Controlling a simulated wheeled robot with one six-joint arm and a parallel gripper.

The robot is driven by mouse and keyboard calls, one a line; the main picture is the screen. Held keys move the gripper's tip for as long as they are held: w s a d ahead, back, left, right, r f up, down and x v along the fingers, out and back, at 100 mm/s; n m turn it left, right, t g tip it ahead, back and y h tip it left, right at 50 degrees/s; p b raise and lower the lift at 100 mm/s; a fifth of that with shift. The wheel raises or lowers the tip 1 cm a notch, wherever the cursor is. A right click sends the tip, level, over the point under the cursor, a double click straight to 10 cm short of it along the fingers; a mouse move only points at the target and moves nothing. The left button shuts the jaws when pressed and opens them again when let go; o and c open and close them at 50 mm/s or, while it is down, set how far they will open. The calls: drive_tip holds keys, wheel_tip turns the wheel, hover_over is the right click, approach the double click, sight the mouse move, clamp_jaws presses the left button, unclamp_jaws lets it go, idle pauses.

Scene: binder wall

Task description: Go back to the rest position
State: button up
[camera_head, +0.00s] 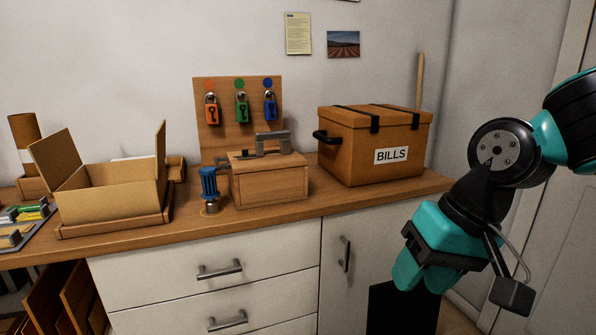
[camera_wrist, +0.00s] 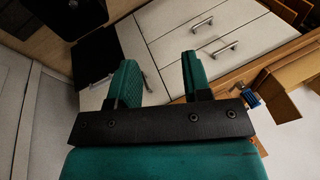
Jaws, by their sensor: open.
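My gripper (camera_head: 418,272) hangs at the right of the head view, in front of the white cabinet (camera_head: 368,232) and below the worktop edge. Its teal fingers point down and to the left. In the wrist view the two fingers of my gripper (camera_wrist: 160,75) stand apart with nothing between them. The fingers touch nothing that I can see. The cabinet drawers (camera_wrist: 200,40) show beyond them.
On the worktop (camera_head: 290,212) stand a BILLS box (camera_head: 345,150), a small wooden box (camera_head: 270,185), a blue cylindrical object (camera_head: 209,188), a padlock board (camera_head: 222,135) and an open cardboard box (camera_head: 108,197). A door (camera_head: 555,235) is at the right.

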drive_tip(key=s+a+n+g, duration=0.1)
drive_tip(key=s+n, duration=0.5)
drive_tip(key=s, duration=0.6)
wheel_tip(320, 180, up, 14)
drive_tip(key=p, duration=1.4)
drive_tip(key=shift+w+m, duration=0.3)
drive_tip(key=shift+w, duration=0.1)
